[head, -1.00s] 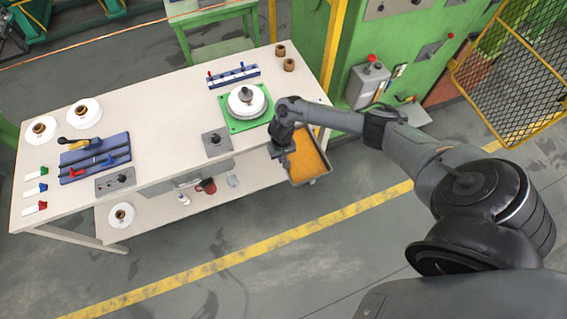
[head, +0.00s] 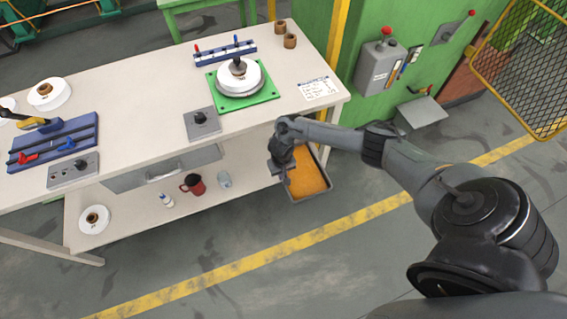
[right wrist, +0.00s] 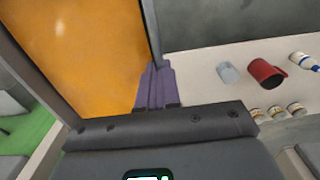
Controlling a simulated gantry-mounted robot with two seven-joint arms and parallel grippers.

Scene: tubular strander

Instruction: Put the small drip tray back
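The small drip tray (head: 310,180) is a shallow grey pan with an orange inside. It hangs in the air off the front right end of the workbench, in front of the lower shelf's right end. My right gripper (head: 284,172) is at its left side in the head view. In the right wrist view the purple fingers (right wrist: 155,88) are closed on the rim of the tray (right wrist: 80,50), which fills the upper left. The fingertips' far side is hidden by the rim. My left gripper is in no view.
A grey plate (head: 421,112) juts from the green machine, below a grey control box (head: 379,66). The workbench (head: 150,90) and its lower shelf (head: 140,208) lie left, with a red mug (head: 193,185) on the shelf. A mesh guard (head: 525,65) stands right. Floor beyond the tray is clear.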

